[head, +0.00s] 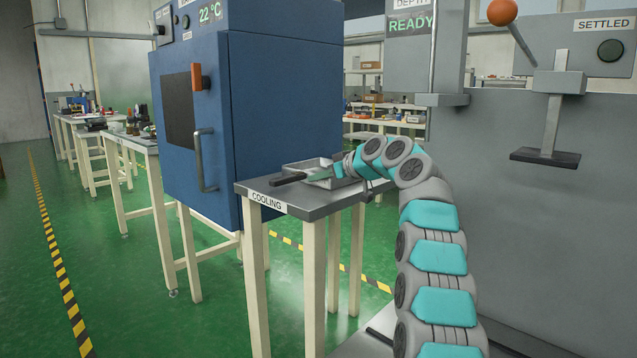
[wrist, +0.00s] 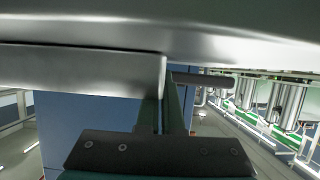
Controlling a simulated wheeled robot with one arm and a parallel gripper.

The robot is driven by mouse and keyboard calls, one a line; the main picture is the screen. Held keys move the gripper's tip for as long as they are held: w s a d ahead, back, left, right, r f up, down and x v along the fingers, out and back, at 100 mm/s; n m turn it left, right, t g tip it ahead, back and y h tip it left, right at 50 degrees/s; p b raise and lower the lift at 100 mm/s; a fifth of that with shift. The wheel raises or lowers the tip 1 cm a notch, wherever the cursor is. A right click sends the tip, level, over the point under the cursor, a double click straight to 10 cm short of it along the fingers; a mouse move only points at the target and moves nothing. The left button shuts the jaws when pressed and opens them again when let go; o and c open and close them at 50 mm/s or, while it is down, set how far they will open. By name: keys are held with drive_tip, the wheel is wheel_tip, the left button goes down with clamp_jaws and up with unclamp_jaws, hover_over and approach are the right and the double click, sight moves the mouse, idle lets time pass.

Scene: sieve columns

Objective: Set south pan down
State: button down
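A shallow grey metal pan (head: 307,166) with a dark handle (head: 288,179) pointing left is over the small table marked COOLING (head: 318,204). I cannot tell whether its underside touches the tabletop. My gripper (head: 343,168) is at the pan's right side, low over the table. In the wrist view, the pan's metal (wrist: 80,68) fills the top, close to the camera. The fingers of my gripper (wrist: 165,100) are close together, with their tips at the metal and a dark bar (wrist: 203,80); they look shut on the pan. The exact contact is partly hidden.
A blue cabinet (head: 265,115) with a handle and a 22 °C display stands just left of and behind the table. A grey machine (head: 560,190) with a lever and a SETTLED sign stands on the right. Green floor lies open at front left.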

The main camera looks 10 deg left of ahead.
drive_tip(key=c, duration=1.1)
unclamp_jaws()
drive_tip(key=shift+o, duration=0.2)
drive_tip(key=shift+d, duration=0.1)
drive_tip(key=b+v, duration=0.2)
drive_tip(key=v, duration=1)
drive_tip(key=shift+b, duration=0.3)
drive_tip(key=s+f+m+g+h, duration=0.25)
drive_tip(key=s+f, duration=0.45)
drive_tip(key=s, duration=0.5)
drive_tip(key=s+f+m+g+h, duration=0.2)
drive_tip(key=s+f+g, duration=0.1)
drive_tip(key=s+f, duration=0.65)
drive_tip(key=s+d+f+m+g+h, duration=0.1)
drive_tip(key=s+d+f, duration=0.4)
drive_tip(key=s, duration=0.7)
drive_tip(key=s+d+f+m+g+h, duration=0.2)
drive_tip(key=s+d+f, duration=0.3)
drive_tip(key=s, duration=0.7)
drive_tip(key=s+d+f+m+g+h, duration=0.1)
drive_tip(key=s+d+f+m+h, duration=0.2)
drive_tip(key=s, duration=1)
wheel_tip(320, 180, down, 5)
drive_tip(key=shift+d+f+g, duration=0.2)
drive_tip(key=shift+d+g, duration=0.15)
drive_tip(key=shift+d, duration=0.9)
